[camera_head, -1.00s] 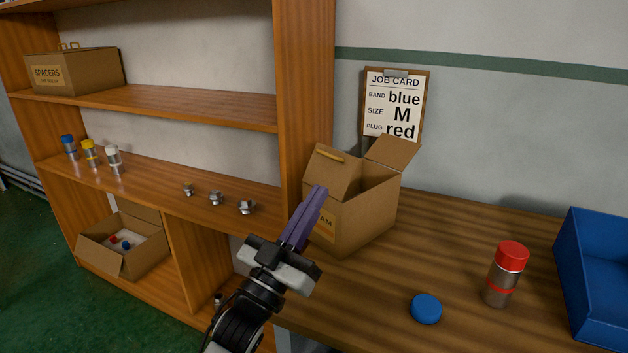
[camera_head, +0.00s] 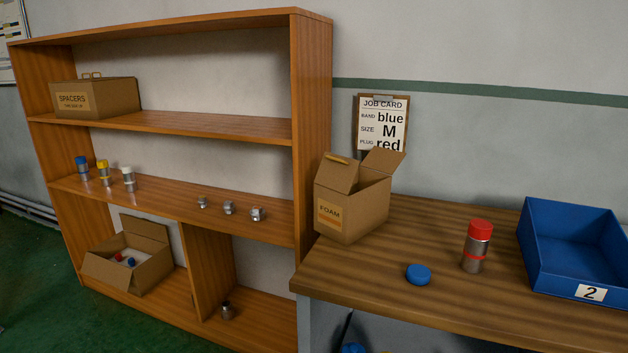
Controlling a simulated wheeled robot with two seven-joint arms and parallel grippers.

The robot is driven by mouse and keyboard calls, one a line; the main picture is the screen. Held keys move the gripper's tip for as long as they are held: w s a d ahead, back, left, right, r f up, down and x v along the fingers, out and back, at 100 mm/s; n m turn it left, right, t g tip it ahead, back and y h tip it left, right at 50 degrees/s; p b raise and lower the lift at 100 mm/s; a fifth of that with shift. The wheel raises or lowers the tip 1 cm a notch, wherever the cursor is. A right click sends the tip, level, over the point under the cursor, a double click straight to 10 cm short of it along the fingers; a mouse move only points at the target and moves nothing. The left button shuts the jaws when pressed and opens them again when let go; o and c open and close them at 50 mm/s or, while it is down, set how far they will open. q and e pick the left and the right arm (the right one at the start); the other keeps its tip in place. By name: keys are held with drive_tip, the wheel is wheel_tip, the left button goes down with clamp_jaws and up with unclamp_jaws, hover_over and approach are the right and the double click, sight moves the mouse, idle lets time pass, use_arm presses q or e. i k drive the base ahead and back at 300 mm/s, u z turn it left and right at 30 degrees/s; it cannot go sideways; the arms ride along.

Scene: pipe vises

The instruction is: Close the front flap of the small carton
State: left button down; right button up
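An open brown carton labelled FOAM (camera_head: 352,208) stands upright on the left end of the wooden workbench. One of its flaps (camera_head: 338,172), with a yellowish strip at its top edge, is raised at the left. Another flap (camera_head: 384,163) is tilted up and outward at the right. Another open carton (camera_head: 128,268) sits on the lowest shelf, its flaps spread, with small red and blue pieces inside. I cannot tell which of the two is the small carton. Neither of my grippers is in view.
The workbench (camera_head: 440,313) also holds a blue cap (camera_head: 418,274), a red-capped cylinder (camera_head: 477,246) and a blue bin (camera_head: 575,240). The shelf unit (camera_head: 312,130) adjoins the carton's left side. A closed SPACERS box (camera_head: 97,97) is on its upper shelf. A job card (camera_head: 381,122) hangs behind.

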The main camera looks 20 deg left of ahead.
sight(336, 173)
drive_tip(key=u, duration=0.85)
drive_tip(key=i, duration=0.7)
drive_tip(key=z, duration=0.85)
